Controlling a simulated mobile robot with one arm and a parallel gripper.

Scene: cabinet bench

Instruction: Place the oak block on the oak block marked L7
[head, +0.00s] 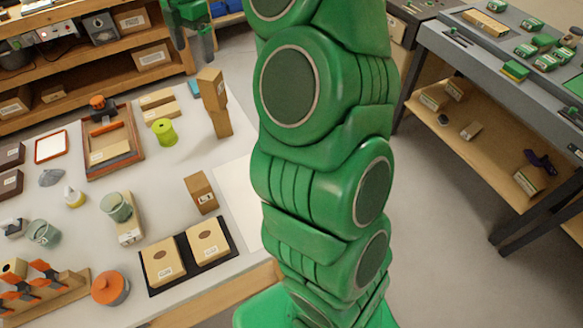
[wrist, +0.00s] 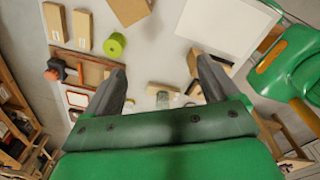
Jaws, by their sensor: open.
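Two oak blocks stand stacked in the head view, the upper block (head: 211,88) on the lower block (head: 221,122), slightly out of line. Another oak block (head: 200,192) with a white label stands alone nearer the front. I cannot read L7 on any of them. The wrist view shows a brown block top at its upper edge (wrist: 130,10) and a block close to the right finger (wrist: 192,62). My gripper (head: 193,50) hangs behind and above the stack; in the wrist view (wrist: 160,78) its fingers are wide apart with nothing between them.
A lime tape roll (head: 165,132), a tray (head: 137,152) and pale boxes (head: 160,111) lie left of the stack. A black mat (head: 191,262) with two cartons lies in front. A white sheet (head: 238,190) lies flat at right. Shelves (head: 95,62) rise behind.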

